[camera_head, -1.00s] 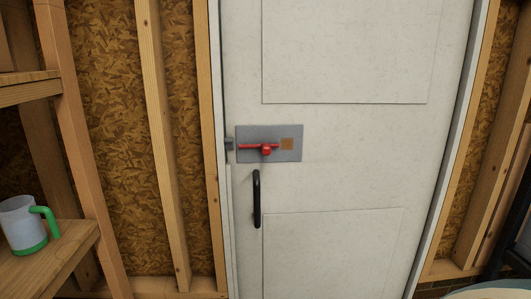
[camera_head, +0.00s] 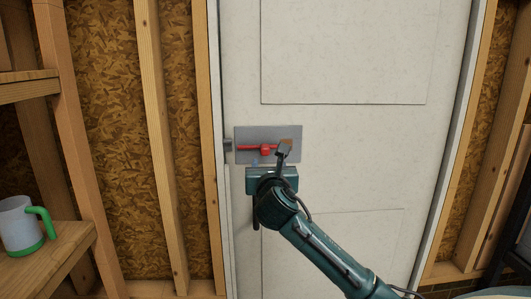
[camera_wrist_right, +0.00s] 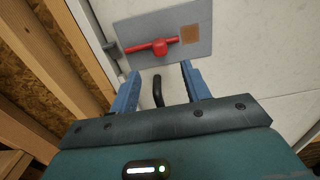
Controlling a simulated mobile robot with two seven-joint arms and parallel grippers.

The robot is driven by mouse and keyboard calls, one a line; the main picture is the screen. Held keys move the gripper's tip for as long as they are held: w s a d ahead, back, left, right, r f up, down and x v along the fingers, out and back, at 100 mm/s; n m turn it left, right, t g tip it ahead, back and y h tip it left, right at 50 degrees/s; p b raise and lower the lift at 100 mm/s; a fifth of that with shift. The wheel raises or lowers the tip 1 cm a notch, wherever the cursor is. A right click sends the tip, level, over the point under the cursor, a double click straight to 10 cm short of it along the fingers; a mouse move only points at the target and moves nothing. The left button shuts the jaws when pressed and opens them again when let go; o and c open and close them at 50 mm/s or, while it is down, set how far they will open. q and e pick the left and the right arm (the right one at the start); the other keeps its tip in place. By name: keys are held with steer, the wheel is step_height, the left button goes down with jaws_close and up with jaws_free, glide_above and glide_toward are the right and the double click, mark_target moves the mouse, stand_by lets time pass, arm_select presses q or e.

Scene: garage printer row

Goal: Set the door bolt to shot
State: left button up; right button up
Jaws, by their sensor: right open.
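The door bolt (camera_head: 250,148) is a red bar with a red knob on a grey plate (camera_head: 252,133) on the white door. The red knob also shows in the wrist view (camera_wrist_right: 159,47). The bar's left end lies close to a grey keeper (camera_head: 227,145) on the frame side; whether it enters it I cannot tell. My right gripper (camera_head: 269,157) is in front of the plate's lower edge, fingers apart and empty. In the wrist view its blue fingers (camera_wrist_right: 160,75) point at the plate, with the knob beyond and between them, apparently untouched. My left gripper is out of view.
A black door handle (camera_wrist_right: 157,91) sits below the plate, mostly hidden by my right arm in the head view. A mug with green handle (camera_head: 20,225) stands on a wooden shelf (camera_head: 62,250) at left. Wooden studs flank the door.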

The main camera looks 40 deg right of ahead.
mark_target(265, 152)
steer(key=x, duration=1.1)
steer(key=shift+a+p, duration=0.15)
steer(key=shift+p, duration=0.15)
steer(key=shift+c, duration=0.6)
jaws_close()
